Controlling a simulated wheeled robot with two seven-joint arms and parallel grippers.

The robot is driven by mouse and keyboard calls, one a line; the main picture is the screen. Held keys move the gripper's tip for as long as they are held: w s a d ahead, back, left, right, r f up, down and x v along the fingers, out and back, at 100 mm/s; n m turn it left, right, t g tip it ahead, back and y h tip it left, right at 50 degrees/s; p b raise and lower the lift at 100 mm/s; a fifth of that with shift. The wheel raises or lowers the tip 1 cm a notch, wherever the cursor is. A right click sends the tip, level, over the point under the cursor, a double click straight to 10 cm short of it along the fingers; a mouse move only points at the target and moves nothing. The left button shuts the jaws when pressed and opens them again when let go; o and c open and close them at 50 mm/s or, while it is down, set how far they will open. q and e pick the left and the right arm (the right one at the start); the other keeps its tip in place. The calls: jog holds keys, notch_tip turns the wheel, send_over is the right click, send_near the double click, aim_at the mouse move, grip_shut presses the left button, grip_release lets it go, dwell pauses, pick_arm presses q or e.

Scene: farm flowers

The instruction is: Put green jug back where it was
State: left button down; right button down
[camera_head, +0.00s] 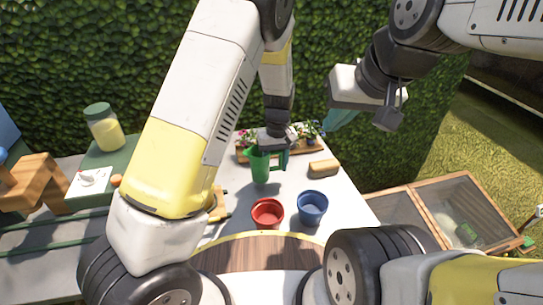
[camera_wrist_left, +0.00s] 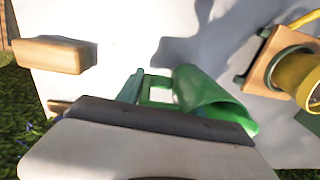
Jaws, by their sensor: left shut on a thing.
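The green jug (camera_head: 259,167) is upright over the back left part of the white table, behind the red pot. My left gripper (camera_head: 281,157) is shut on its handle from above. In the left wrist view the jug (camera_wrist_left: 212,103) lies just beyond the gripper (camera_wrist_left: 148,90), with its handle between the fingers. I cannot tell whether the jug's base touches the table. My right gripper (camera_head: 342,119) is raised in the air at the right, away from the table. Its teal fingers are seen from the side, so its opening is unclear.
A red pot (camera_head: 267,212) and a blue pot (camera_head: 312,207) stand near the front. A wooden block (camera_head: 323,168) lies to the right of the jug. A flower planter (camera_head: 310,146) is at the back. A yellow object (camera_wrist_left: 299,78) shows in the wrist view.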

aim_at(275, 168)
pick_arm(q)
jog(key=shift+f, duration=1.5)
jog(key=c, duration=0.8)
grip_release()
jog(key=shift+f, duration=0.1)
jog(key=shift+o, duration=0.2)
jog(key=r, duration=1.2)
jog(key=shift+d+r, duration=0.2)
jog(key=s+a+r+m+t+h, duration=0.1)
jog(key=s+a+r+h, duration=0.1)
jog(key=s+a+r, duration=0.35)
jog(key=s+a+r+t+h, duration=0.1)
jog(key=s+a+r, duration=0.2)
jog(key=a+r, duration=0.45)
jog(key=s+a+r+t, duration=0.2)
jog(key=s+a+r, duration=0.1)
jog(key=s, duration=0.3)
jog(key=s+a+r+m+t, duration=0.1)
jog(key=s+a+r+t, duration=0.1)
jog(key=s, duration=0.4)
jog(key=shift+s+a+r+m, duration=0.3)
jog(key=shift+a+r, duration=0.45)
jog(key=shift+r, duration=0.2)
